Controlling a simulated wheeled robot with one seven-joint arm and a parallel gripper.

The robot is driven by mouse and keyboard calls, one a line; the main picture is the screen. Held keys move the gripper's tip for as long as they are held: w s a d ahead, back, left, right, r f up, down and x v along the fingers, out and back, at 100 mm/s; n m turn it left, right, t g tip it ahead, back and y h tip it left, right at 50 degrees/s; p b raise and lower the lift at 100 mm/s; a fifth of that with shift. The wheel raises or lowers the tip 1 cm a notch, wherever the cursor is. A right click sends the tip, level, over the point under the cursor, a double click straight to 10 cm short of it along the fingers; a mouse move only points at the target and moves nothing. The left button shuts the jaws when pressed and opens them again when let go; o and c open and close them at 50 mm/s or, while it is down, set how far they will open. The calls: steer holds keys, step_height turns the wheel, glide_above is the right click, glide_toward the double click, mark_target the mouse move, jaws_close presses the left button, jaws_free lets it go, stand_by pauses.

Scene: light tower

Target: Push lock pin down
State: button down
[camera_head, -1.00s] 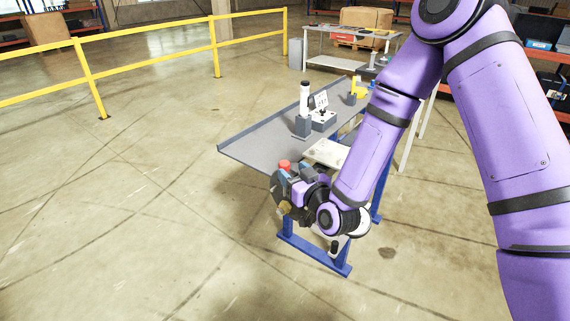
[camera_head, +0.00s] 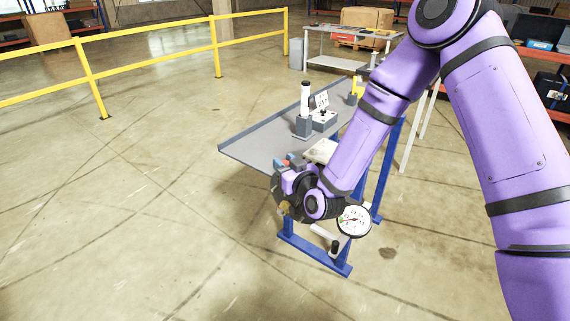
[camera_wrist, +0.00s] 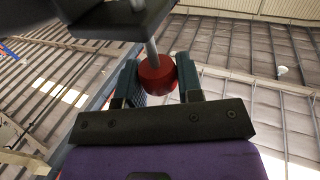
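The lock pin shows as a red round knob (camera_wrist: 155,75) on a thin metal rod (camera_wrist: 151,50) in the wrist view. The rod runs from the knob to a dark plate (camera_wrist: 122,20). My gripper (camera_wrist: 159,82) has one finger on each side of the knob, and the gap matches the knob's width, so it looks shut on it. In the head view my gripper (camera_head: 289,166) is at the near edge of the grey table (camera_head: 250,150), with a little of the red knob (camera_head: 287,158) showing between the fingers. The rest of the pin is hidden there.
On the table stand a white-topped cylinder in a grey holder (camera_head: 304,112), a small switch box (camera_head: 323,120) and a yellow part (camera_head: 356,88). A round gauge (camera_head: 353,220) shows beside my wrist. Blue table legs (camera_head: 330,262) are below. The floor at left is open.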

steer(key=shift+f, duration=1.4)
steer(key=c, duration=0.8)
jaws_free()
steer(key=shift+s, duration=0.1)
steer(key=v, duration=1)
steer(key=shift+s+d, duration=0.15)
steer(key=shift+s, duration=0.1)
steer(key=shift+w+r, duration=0.1)
steer(key=shift+r, duration=0.05)
